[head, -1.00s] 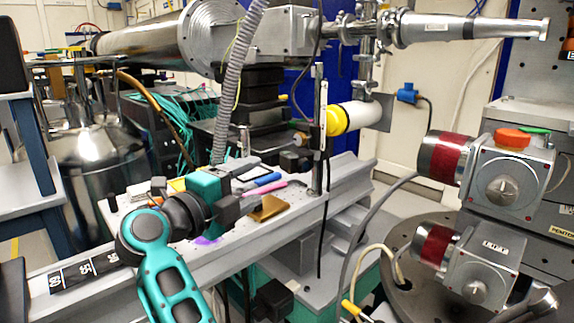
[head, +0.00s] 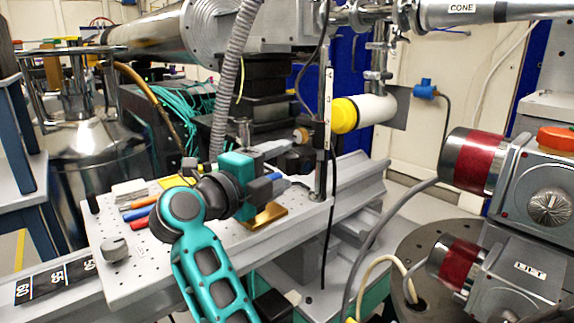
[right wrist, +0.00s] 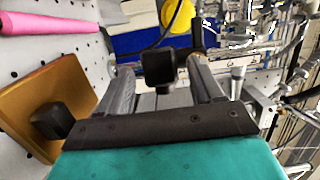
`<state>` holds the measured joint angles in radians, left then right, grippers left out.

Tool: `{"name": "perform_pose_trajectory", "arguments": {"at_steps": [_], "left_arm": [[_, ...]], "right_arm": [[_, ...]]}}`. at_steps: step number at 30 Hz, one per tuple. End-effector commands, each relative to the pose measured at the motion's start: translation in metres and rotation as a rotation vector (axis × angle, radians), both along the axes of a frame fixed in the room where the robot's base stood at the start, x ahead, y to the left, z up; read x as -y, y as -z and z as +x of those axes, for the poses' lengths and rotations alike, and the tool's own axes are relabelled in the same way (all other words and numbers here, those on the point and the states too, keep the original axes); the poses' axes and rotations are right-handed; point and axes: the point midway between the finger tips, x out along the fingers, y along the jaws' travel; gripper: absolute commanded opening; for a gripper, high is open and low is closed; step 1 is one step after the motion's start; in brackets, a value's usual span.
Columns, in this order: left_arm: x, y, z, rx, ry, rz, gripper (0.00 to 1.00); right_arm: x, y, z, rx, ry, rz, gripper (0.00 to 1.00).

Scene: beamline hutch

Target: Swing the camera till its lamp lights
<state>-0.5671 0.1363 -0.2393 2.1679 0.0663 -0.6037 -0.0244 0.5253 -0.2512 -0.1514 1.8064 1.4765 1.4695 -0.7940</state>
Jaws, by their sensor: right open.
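My right gripper (head: 288,163) reaches in over the perforated plate, its teal body behind two grey fingers; it is open. A small dark block (head: 299,160), which seems to be the camera, is just at its fingertips, beside the upright post (head: 323,130). In the right wrist view a dark block (right wrist: 160,68) shows between the spread fingers; I cannot tell whether they touch it. No lit lamp can be made out. My left gripper is not in view.
The perforated plate (head: 120,275) carries pens, a grey knob (head: 115,248) and a gold plate (head: 266,217), which also shows in the wrist view (right wrist: 25,100). A yellow-capped white cylinder (head: 365,112) is behind the post. Two red-banded motors (head: 475,162) (head: 458,262) stand at right.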

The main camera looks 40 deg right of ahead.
Motion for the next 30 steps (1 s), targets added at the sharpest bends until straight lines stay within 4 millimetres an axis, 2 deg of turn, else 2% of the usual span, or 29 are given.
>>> {"name": "perform_pose_trajectory", "arguments": {"at_steps": [16,30], "left_arm": [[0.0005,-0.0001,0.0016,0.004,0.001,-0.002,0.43],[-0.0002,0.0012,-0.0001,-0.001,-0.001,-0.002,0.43]], "right_arm": [[0.0018,-0.0002,-0.0009,0.001,-0.002,0.001,0.65],[0.0018,-0.0001,-0.0009,0.001,-0.002,0.001,0.20]]}}
